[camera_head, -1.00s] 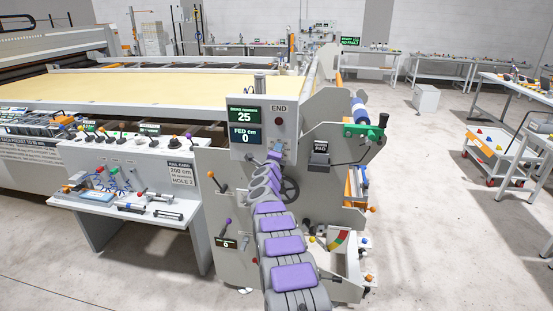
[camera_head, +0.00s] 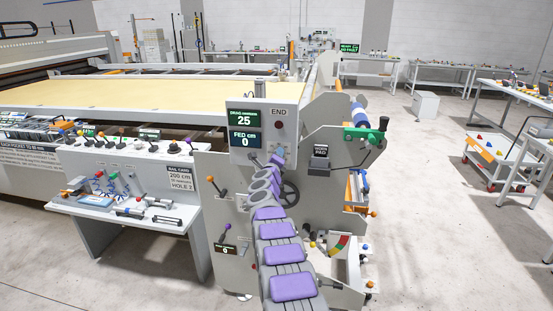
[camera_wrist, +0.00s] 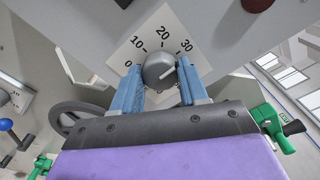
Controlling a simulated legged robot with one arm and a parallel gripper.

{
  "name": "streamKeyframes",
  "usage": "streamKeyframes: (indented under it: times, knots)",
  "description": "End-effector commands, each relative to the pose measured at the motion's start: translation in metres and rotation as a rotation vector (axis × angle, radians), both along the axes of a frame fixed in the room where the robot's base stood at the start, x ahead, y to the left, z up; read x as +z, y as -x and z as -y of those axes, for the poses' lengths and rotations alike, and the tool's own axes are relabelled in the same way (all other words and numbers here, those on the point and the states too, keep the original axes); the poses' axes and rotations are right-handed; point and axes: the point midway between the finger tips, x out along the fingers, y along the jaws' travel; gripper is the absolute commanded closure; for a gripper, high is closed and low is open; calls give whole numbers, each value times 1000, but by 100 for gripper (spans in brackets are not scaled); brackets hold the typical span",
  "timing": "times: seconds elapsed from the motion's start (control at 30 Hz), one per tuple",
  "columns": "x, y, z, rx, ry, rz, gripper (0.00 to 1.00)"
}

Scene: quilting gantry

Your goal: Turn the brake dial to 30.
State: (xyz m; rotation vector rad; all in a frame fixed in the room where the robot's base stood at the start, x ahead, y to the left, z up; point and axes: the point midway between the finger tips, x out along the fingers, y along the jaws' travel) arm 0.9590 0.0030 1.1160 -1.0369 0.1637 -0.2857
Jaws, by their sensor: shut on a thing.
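The brake dial (camera_wrist: 157,70) is a round grey knob on a white plate (camera_wrist: 126,57) marked 0, 10, 20 and 30. Its pale pointer line faces the upper right, towards the 30 side. My gripper (camera_wrist: 158,88) has its blue fingers on either side of the knob and is shut on it. In the head view, my arm reaches up to the grey control box (camera_head: 289,118), where my gripper (camera_head: 279,155) hides the dial. The drag display (camera_head: 244,118) reads 25 newtons.
The display below (camera_head: 245,140) reads FED cm 0. A dark handwheel (camera_head: 290,192) is close beside my arm. A green crank (camera_head: 366,134) and a PAD box (camera_head: 320,153) stand right of the control box.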

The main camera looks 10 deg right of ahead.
Motion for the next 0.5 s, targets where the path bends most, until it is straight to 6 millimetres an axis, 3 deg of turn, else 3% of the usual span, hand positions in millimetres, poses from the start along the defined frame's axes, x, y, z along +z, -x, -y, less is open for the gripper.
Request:
streamKeyframes:
  times: [0.07, 0.1, 0.33, 0.5]
  knots:
    - [-9, 0, -1, 3, -1, -13, 87]
    - [-9, 0, -1, 3, -1, -13, 53]
    - [-5, 0, -1, 2, 0, -7, 31]
    - [-2, 1, -1, 1, 0, -4, 31]
